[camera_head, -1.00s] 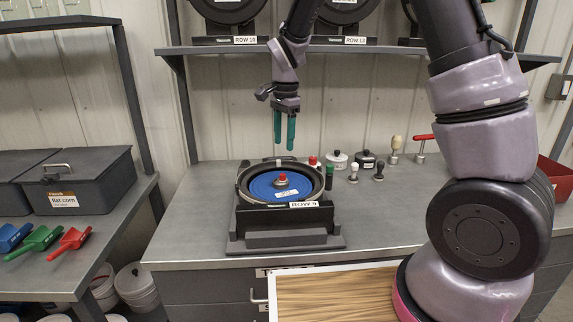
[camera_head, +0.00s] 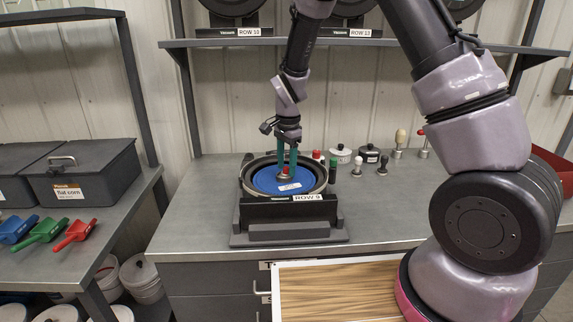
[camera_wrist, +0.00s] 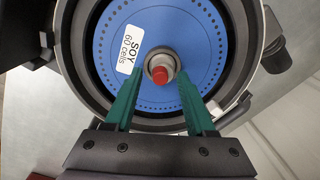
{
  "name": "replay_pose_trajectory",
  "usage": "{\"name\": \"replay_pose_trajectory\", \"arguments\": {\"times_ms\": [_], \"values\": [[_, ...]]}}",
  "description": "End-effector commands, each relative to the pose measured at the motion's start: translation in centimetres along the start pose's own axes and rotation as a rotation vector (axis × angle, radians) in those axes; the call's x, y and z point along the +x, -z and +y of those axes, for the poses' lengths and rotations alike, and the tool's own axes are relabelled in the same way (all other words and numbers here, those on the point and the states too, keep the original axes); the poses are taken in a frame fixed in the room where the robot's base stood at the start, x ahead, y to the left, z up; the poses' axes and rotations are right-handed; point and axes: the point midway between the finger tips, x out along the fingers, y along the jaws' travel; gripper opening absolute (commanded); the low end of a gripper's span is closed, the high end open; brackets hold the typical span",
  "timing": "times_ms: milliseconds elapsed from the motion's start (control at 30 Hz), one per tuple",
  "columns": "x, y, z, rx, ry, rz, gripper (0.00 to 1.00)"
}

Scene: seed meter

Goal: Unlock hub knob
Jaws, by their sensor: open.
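The hub knob (camera_wrist: 160,70) is a red-topped knob on a metal hub at the centre of a blue seed disc (camera_wrist: 205,45). The disc carries a white "SOY 60 cells" label and sits in the round black meter housing. In the head view the red knob (camera_head: 285,170) shows between my fingertips, on the blue disc (camera_head: 265,183). My gripper (camera_head: 287,168) points down over the hub. In the wrist view its green fingers (camera_wrist: 160,80) are open, one on each side of the knob, with visible gaps. Whether the fingertips are level with the knob cannot be told.
The meter stands on a dark "ROW 9" stand (camera_head: 285,220) on the grey bench (camera_head: 190,200). Small lidded pots (camera_head: 370,155) and several handled tools (camera_head: 398,140) stand to its right. A shelf (camera_head: 350,43) with more meters is above.

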Motion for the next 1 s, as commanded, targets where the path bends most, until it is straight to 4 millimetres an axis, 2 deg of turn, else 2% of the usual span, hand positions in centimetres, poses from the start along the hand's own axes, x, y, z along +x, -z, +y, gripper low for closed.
{"name": "replay_pose_trajectory", "arguments": {"times_ms": [67, 100, 200, 633, 1000], "values": [[-0.02, 0.01, 0.0, 0.0, 0.0, 0.0, 0.51], [-0.03, 0.01, 0.0, 0.0, 0.0, 0.0, 0.36], [-0.04, 0.01, -0.01, 0.0, 0.0, 0.0, 0.0], [-0.07, 0.09, -0.02, -0.052, 0.001, -0.003, 0.0], [-0.09, 0.18, -0.04, -0.325, 0.001, -0.016, 0.0]]}}
